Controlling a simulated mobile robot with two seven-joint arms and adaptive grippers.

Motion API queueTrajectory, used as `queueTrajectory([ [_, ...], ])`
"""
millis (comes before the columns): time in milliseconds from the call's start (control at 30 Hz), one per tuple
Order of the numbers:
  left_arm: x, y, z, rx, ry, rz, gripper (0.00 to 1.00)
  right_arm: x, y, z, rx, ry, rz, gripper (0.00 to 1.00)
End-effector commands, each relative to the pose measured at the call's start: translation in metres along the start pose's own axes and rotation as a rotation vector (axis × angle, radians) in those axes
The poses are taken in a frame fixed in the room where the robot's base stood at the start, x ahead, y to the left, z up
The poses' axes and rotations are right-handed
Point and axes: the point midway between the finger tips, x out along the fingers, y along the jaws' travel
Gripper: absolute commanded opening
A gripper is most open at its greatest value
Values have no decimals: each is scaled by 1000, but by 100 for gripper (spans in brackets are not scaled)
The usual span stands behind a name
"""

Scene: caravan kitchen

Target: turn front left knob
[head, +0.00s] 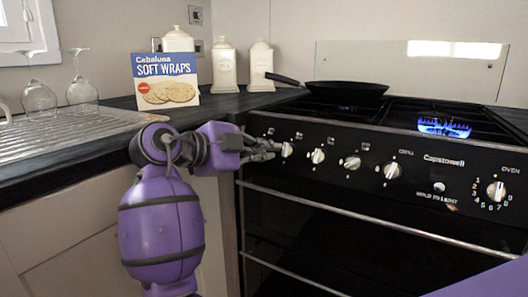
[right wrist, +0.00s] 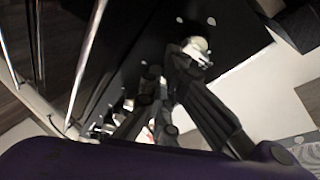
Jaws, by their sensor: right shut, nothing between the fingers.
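The stove's black front panel (head: 330,176) has a row of white and silver knobs. The leftmost knob (head: 287,150) is right at the fingertips of my right gripper (head: 275,150), which reaches in from the left with its fingers shut and empty. In the right wrist view, the fingers of my right gripper (right wrist: 166,72) are close to a pale knob (right wrist: 197,48); I cannot tell whether they touch it. The second knob (head: 318,156), third knob (head: 352,163) and fourth knob (head: 392,171) stand to the right. My left gripper is not in view.
A black frying pan (head: 345,88) sits on the back left of the hob. A blue flame (head: 444,127) burns on the right. The oven knob (head: 496,191) is far right. A metal rail (head: 380,220) crosses below the panel. A soft wraps box (head: 165,80) stands on the counter.

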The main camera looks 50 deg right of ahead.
Motion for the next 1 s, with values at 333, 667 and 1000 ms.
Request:
queueTrajectory([
  [333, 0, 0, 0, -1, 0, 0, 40, 0, 0, 0, -1, 0, 0, 0],
  [667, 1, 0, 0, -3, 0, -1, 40, -4, -12, -6, 2, -1, -1, 0],
  [1000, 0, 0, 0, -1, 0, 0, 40, -22, -65, -38, 3, 0, 0, 0],
])
